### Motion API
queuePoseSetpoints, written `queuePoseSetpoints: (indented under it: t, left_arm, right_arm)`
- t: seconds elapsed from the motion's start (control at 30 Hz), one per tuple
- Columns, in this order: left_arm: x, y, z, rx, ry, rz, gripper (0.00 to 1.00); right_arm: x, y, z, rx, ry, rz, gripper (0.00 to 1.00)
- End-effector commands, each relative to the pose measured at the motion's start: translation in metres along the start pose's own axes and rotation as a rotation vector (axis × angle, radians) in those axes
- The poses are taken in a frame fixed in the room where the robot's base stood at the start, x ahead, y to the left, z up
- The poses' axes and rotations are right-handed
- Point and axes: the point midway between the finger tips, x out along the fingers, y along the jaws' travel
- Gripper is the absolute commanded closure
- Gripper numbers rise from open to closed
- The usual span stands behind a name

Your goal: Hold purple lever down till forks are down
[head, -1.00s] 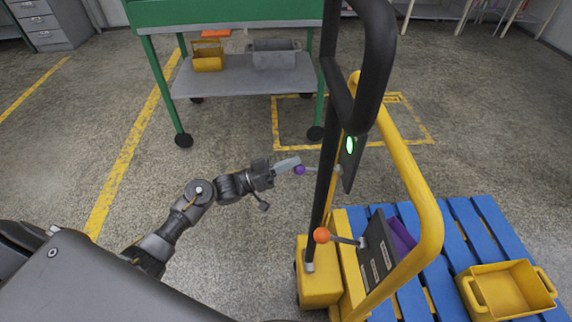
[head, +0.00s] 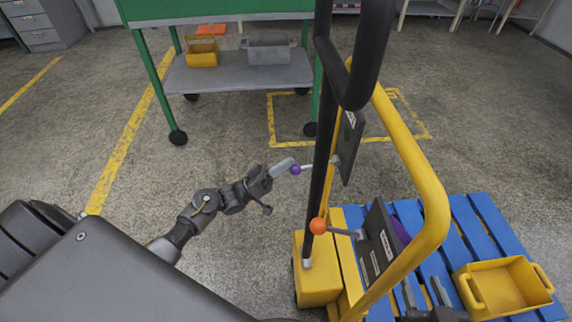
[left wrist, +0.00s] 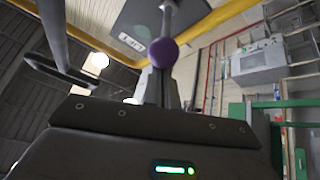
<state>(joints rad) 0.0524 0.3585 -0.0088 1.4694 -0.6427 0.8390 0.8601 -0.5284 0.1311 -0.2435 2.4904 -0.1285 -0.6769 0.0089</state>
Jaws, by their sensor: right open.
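The purple lever (head: 296,169) is a ball knob on a thin rod from the dark panel on the mast. The rod slopes down toward the knob. My left gripper (head: 282,167) is at the knob from the left, its fingertips touching or nearly touching it. Its fingers look closed together, with nothing between them. In the left wrist view the purple knob (left wrist: 163,52) is just beyond the fingers. My right gripper (head: 425,294) is open and empty at the bottom edge, over the blue pallet (head: 478,222). The forks are hidden, so their height cannot be told.
An orange-knobbed lever (head: 318,226) sticks out of a lower panel. A yellow handle frame (head: 432,195) and black bars (head: 323,130) rise beside the levers. A yellow bin (head: 505,287) sits on the pallet. A green-framed cart (head: 230,73) stands behind; floor to the left is clear.

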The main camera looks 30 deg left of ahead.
Motion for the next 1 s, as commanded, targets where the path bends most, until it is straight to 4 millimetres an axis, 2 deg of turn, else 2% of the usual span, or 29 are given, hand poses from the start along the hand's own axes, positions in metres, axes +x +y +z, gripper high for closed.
queuePoseSetpoints:
  t: [1.0]
  left_arm:
    - [-0.0034,-0.0005,0.0087,-0.016,-0.014,-0.007,1.00]
  right_arm:
    - [0.0006,-0.0005,0.0001,-0.001,0.005,-0.002,0.53]
